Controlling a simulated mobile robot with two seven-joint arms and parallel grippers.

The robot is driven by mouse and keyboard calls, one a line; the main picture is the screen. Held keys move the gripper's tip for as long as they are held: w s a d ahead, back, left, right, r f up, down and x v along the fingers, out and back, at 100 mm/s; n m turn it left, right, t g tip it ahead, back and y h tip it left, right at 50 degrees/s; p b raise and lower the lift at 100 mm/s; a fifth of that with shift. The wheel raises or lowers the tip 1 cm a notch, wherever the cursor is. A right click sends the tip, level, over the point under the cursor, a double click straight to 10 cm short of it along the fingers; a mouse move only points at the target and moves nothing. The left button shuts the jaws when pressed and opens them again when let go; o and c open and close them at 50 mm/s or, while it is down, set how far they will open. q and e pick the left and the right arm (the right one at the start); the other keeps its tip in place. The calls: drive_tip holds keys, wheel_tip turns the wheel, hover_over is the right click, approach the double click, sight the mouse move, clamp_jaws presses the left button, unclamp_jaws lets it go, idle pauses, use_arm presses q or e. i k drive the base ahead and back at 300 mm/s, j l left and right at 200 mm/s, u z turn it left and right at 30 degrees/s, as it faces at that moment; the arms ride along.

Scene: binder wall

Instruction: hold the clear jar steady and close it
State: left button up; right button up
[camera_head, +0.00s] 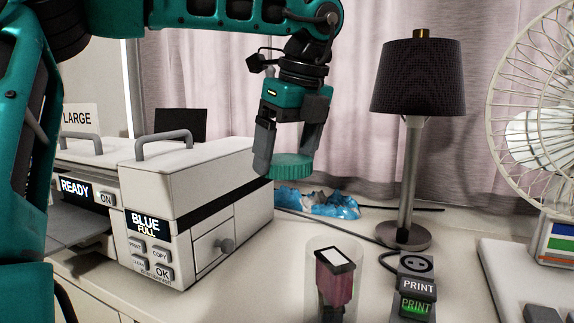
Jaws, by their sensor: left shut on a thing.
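The clear jar (357,262) stands upright at the front middle of the table, with its top open. A pink and dark item with a white, black-edged top (335,261) shows in it; what it is I cannot tell. My left gripper (290,160) points down, above and to the left of the jar. It is shut on a green ribbed lid (292,166), held clear of the jar. My right gripper is not in view.
A white printer (215,180) with handle and drawer stands left. A lamp (416,80), a fan (540,110) and a socket block with PRINT buttons (417,264) are at right. Crumpled blue wrap (330,205) lies behind. Table between printer and jar is clear.

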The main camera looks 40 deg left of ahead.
sight(332, 292)
drive_tip(key=k+l, duration=0.75)
drive_tip(key=l, duration=0.2)
